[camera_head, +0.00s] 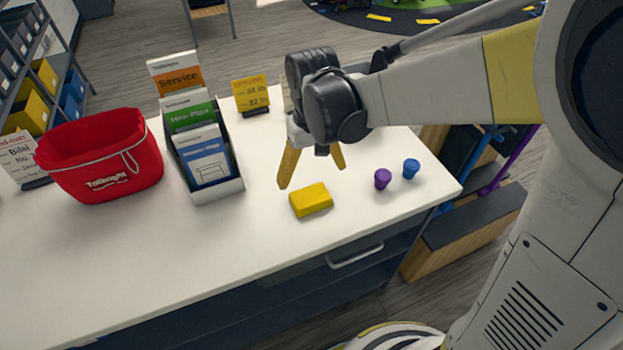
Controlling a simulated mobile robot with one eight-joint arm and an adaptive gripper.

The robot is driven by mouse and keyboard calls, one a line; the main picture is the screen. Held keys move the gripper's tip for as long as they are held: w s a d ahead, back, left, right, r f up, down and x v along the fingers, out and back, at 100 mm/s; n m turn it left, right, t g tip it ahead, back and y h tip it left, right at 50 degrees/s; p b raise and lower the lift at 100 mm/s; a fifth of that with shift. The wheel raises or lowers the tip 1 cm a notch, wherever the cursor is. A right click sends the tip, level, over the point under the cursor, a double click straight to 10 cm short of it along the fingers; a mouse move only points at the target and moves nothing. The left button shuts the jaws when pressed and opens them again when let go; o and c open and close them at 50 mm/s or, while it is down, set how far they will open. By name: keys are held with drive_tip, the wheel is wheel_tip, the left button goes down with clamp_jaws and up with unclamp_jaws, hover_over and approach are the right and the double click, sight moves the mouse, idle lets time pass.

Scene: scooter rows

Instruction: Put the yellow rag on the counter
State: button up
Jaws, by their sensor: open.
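The yellow rag (311,200) is a small folded block lying on the white counter (240,245), near its front edge and above the drawer handle. My gripper (312,178) has two yellow fingers spread apart, pointing down. It appears above and slightly behind the rag in the picture. The fingers are open and nothing is between them. The exact height of the fingertips over the counter is hard to tell.
A red bin (100,165) and a brochure rack (203,160) stand on the counter to the left. A small yellow sign (250,92) stands behind. Purple (382,179) and blue (411,168) small items sit at right. The front left of the counter is clear.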

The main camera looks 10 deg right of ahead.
drive_tip(key=s+d+r+m+t, duration=0.3)
drive_tip(key=s+d+r+t, duration=0.4)
drive_tip(key=s+d+r, duration=0.3)
drive_tip(key=d, duration=0.2)
drive_tip(key=shift+s+d, duration=0.3)
drive_tip(key=shift+d, duration=0.1)
drive_tip(key=shift+r, duration=0.1)
